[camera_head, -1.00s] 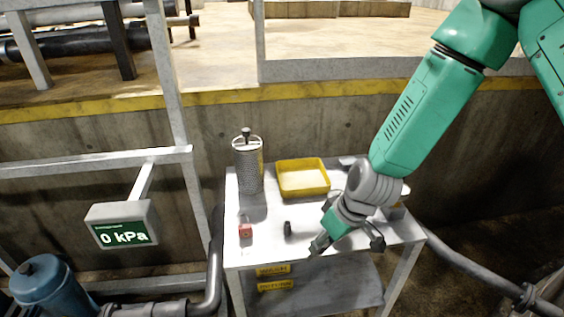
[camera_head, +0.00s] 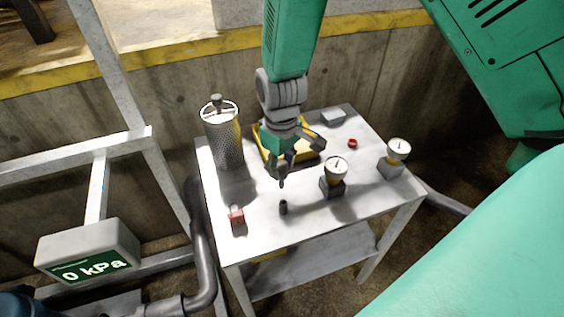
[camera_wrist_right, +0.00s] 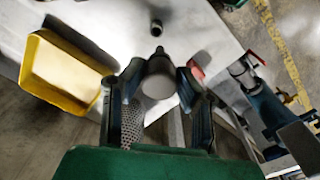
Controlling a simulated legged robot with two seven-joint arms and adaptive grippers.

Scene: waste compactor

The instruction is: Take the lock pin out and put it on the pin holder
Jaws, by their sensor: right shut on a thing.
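My right gripper (camera_head: 284,170) hangs above the table, pointing down, a little behind a small dark upright cylinder (camera_head: 283,207) that may be the pin holder. In the right wrist view, the right gripper (camera_wrist_right: 157,85) is shut on a grey, round-ended piece (camera_wrist_right: 158,82) with a narrow dark end, which looks like the lock pin. The small dark cylinder (camera_wrist_right: 156,26) shows beyond it, apart from it. In the head view the fingers mostly hide the held piece.
A display (camera_head: 88,262) reads 0 kPa.

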